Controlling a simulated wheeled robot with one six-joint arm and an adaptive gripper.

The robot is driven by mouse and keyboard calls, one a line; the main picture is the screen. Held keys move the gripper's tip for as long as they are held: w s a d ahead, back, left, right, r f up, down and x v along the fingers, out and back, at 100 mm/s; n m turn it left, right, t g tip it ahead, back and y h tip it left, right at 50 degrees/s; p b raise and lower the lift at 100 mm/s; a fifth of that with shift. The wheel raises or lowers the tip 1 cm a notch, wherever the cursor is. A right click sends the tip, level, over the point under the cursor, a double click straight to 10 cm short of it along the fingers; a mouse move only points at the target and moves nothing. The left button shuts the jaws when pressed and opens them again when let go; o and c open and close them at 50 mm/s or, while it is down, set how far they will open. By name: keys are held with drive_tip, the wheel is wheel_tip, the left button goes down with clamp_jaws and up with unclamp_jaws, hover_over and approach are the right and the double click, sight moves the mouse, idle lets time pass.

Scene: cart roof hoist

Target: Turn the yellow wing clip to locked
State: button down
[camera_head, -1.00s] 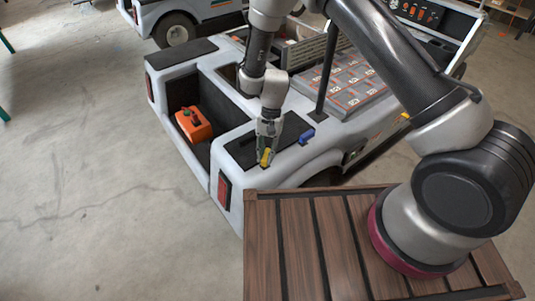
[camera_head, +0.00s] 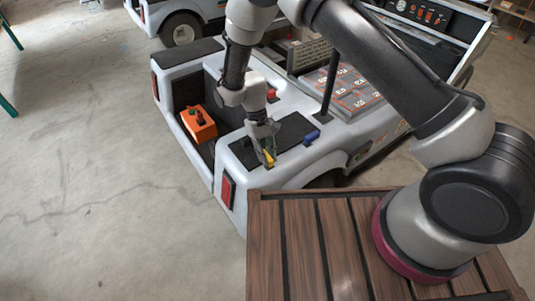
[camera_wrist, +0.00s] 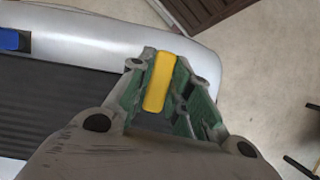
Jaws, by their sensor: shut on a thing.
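The yellow wing clip (camera_head: 268,157) is on the black panel at the cart's rear corner. In the wrist view the clip (camera_wrist: 159,82) is a yellow bar between the two green-padded fingers. My gripper (camera_head: 265,150) is shut on it from above, and it also shows in the wrist view (camera_wrist: 160,90). The fingers hide the clip's base and any lock mark.
A blue clip (camera_head: 311,137) is on the same panel to the right. An orange box (camera_head: 199,124) sits in the cart's open bay to the left. A wooden slatted platform (camera_head: 300,235) is in front, below my arm. A dark post (camera_head: 330,85) rises behind.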

drive_tip(key=shift+a+n, duration=0.1)
drive_tip(key=shift+n, duration=0.5)
drive_tip(key=c, duration=1.3)
unclamp_jaws()
drive_tip(key=v, duration=1.2)
drive_tip(key=shift+s+a, duration=0.15)
drive_tip(key=shift+a, duration=0.05)
drive_tip(key=shift+s, duration=0.1)
